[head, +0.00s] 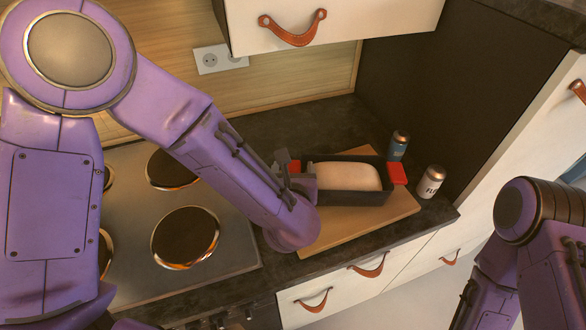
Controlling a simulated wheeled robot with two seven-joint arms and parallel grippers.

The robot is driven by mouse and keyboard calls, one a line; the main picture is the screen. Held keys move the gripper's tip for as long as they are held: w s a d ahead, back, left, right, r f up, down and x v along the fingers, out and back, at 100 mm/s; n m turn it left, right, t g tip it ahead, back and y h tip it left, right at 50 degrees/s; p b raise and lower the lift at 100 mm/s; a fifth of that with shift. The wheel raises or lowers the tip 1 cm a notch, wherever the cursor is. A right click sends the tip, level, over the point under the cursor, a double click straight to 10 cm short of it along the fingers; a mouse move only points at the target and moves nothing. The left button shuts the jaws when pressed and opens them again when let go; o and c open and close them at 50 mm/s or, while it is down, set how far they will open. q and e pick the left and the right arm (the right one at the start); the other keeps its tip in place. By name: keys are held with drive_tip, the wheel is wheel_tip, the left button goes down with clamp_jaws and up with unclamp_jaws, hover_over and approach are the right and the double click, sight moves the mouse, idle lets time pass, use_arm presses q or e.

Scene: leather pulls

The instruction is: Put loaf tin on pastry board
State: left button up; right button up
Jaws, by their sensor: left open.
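The loaf tin (358,198) is dark with red end handles and holds a pale loaf (345,177). It sits over the wooden pastry board (396,211) on the counter; whether its base touches the board I cannot tell. My left gripper (297,176) is at the tin's left end, by the left handle, with its jaws open. My left forearm and wrist hide part of the board's left side. My right arm shows at the lower right, but its gripper is outside the picture.
A blue can (399,146) and a white can (432,182) stand close to the right of the tin. A cooktop (205,262) with several round burners lies to the left. A white cabinet (340,22) with a leather pull hangs above. Dark counter behind the board is clear.

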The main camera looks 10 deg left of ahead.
use_arm(q)
drive_tip(key=p+v, duration=0.4)
drive_tip(key=v, duration=0.7)
drive_tip(key=shift+s, duration=0.25)
drive_tip(key=shift+d, duration=0.1)
